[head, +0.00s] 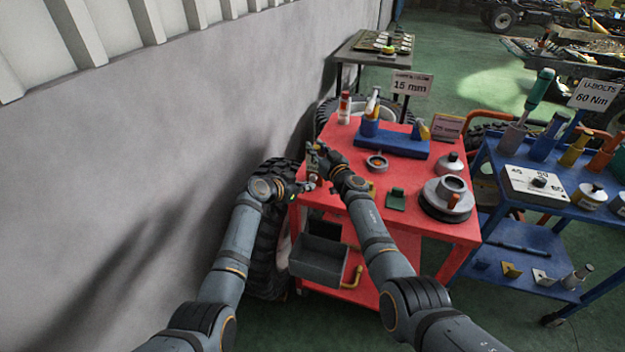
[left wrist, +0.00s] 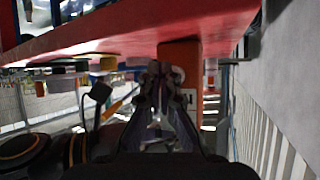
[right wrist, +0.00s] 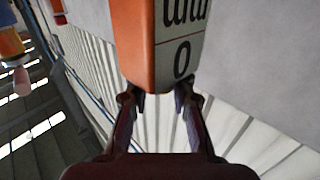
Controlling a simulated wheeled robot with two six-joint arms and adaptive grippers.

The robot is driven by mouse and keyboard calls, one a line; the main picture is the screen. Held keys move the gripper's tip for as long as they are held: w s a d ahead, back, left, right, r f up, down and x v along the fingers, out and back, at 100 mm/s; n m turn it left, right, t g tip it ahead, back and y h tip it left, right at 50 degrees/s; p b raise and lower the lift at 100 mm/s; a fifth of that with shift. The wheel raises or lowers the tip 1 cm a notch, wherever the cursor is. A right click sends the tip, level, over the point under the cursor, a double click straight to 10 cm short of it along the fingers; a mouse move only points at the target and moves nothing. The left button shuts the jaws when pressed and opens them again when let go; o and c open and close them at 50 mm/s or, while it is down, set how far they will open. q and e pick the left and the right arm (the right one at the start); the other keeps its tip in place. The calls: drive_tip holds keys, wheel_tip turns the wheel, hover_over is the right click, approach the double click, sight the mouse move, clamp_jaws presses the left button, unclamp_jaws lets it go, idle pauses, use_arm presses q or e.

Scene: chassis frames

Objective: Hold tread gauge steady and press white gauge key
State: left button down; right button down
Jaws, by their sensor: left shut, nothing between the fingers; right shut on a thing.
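The tread gauge (right wrist: 145,45) is an orange block with a pale scale face marked "0" in the right wrist view. My right gripper (right wrist: 160,95) is shut on its lower end. The gauge also shows as an orange block (left wrist: 180,50) in the left wrist view, behind my left gripper (left wrist: 160,72), which is shut and empty. A small whitish rounded part (left wrist: 178,74), possibly the white key, lies right beside the left fingertips. I cannot tell whether they touch. In the head view, both grippers meet at the red cart's left edge and mostly hide the gauge.
The red cart (head: 465,232) carries a blue tool block (head: 400,144), a round grey part (head: 440,200) and a green piece (head: 396,199). A tyre (head: 268,255) stands between the cart and the grey wall (head: 200,150). A blue cart (head: 520,250) is at right.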

use_arm(q)
drive_tip(key=s, duration=0.1)
drive_tip(key=s+a, duration=0.1)
drive_tip(key=s, duration=0.2)
drive_tip(key=shift+s+a, duration=0.25)
drive_tip(key=shift+s, duration=0.15)
idle(0.7)
use_arm(e)
drive_tip(key=c, duration=1.1)
unclamp_jaws()
drive_tip(key=shift+o, duration=0.2)
drive_tip(key=shift+s, duration=0.15)
